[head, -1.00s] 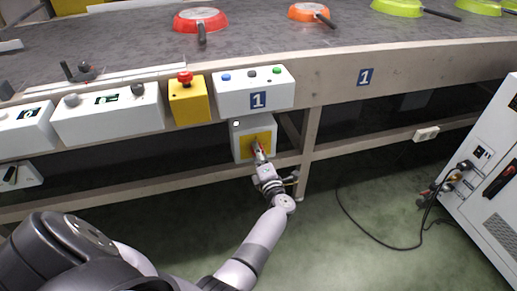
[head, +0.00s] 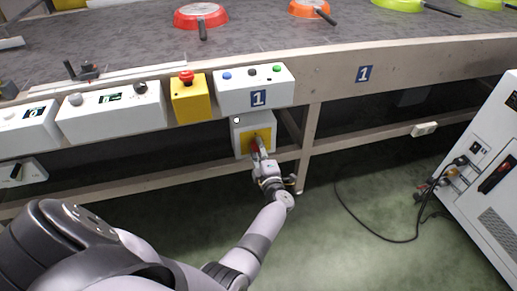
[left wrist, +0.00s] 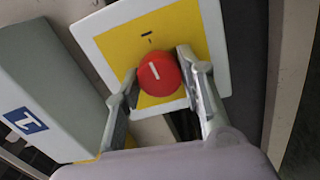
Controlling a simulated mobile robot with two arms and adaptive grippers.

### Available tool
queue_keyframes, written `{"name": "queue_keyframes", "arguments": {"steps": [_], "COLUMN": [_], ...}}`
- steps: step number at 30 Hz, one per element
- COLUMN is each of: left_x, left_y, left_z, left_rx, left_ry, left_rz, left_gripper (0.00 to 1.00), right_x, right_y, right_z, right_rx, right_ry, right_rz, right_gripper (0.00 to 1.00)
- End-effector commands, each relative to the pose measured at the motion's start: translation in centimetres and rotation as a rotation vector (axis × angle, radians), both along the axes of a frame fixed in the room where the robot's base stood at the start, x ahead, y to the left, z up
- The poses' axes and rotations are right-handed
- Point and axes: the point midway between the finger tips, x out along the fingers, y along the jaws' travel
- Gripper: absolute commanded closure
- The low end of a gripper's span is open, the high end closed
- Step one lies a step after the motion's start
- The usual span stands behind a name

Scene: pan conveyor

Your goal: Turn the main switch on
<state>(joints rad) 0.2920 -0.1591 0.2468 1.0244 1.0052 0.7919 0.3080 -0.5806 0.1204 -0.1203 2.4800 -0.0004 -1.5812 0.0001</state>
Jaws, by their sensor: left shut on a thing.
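The main switch is a round red knob (left wrist: 159,74) with a white line, on a yellow plate (left wrist: 206,30) with a pale border. In the left wrist view the white line runs roughly parallel to the plate's sides, toward a small dark mark above the knob. In the head view the switch box (head: 238,141) hangs below the conveyor's front panel, and the red knob is partly hidden by my fingers. My left gripper (left wrist: 158,70) is shut on the knob, one finger on each side. It also shows in the head view (head: 257,149). My right gripper is not in view.
A white button box (head: 236,101) marked 1 sits just above the switch. A yellow emergency-stop box (head: 189,99) is to its left. A frame leg (head: 308,145) stands close on the right. A white cabinet (head: 490,170) with cables is at far right; green floor between is mostly clear.

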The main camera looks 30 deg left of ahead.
Motion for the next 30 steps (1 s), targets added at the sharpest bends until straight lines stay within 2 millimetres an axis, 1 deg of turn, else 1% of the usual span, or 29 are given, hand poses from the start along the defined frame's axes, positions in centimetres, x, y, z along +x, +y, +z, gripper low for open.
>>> {"name": "queue_keyframes", "arguments": {"steps": [5, 6, 15, 24, 26, 30], "left_x": [0.1, 0.1, 0.0, 0.0, 0.0, 0.0], "left_y": [-0.1, -0.1, 0.0, 0.0, 0.0, 0.0], "left_z": [0.0, 0.0, 0.0, 0.0, -0.1, -0.6], "left_rx": [-0.001, -0.001, -0.001, -0.006, -0.021, -0.115], "left_ry": [-0.001, -0.002, -0.001, -0.007, -0.026, -0.137], "left_rz": [-0.002, -0.002, -0.001, 0.000, -0.001, -0.001], "left_gripper": [0.92, 0.64, 0.44, 0.44, 0.44, 0.44], "right_x": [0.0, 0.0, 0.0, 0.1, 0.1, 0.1], "right_y": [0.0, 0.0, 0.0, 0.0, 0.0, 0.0], "right_z": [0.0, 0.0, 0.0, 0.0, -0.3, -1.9], "right_rx": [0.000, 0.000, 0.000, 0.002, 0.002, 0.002], "right_ry": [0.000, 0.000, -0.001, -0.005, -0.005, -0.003], "right_rz": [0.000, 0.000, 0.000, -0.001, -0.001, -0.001], "right_gripper": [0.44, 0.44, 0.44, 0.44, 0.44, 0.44]}}
